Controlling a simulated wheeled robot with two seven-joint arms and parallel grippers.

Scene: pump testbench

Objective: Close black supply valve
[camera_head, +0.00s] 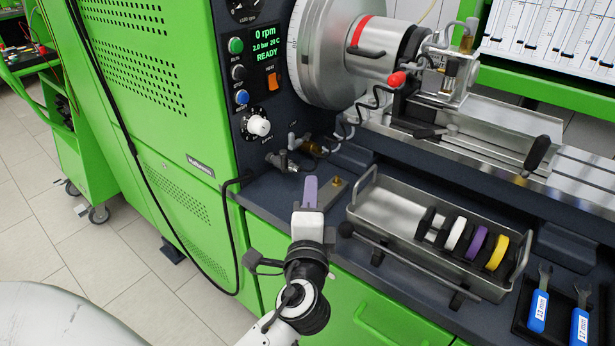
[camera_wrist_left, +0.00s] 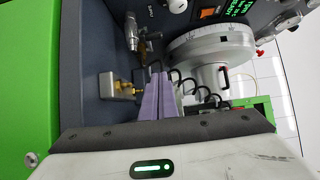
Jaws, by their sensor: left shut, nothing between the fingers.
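A small metal valve fitting with a black handle (camera_head: 274,160) sits low on the dark front panel, just right of the green cabinet. It looks like the black supply valve; its exact lever angle is too small to tell. In the left wrist view the metal fitting (camera_wrist_left: 132,40) shows at the top, left of centre. My left gripper (camera_head: 311,180) has its purple fingers shut and empty, in front of and below the valve, apart from it. In the left wrist view the shut fingers (camera_wrist_left: 160,82) point up at the panel. My right gripper is not in view.
A metal block with a brass fitting (camera_head: 337,193) stands close right of my left fingers. A metal tray (camera_head: 400,236) with several coloured rings lies to the right. A black hose (camera_head: 231,230) hangs on the left. A white knob (camera_head: 259,126) is above the valve.

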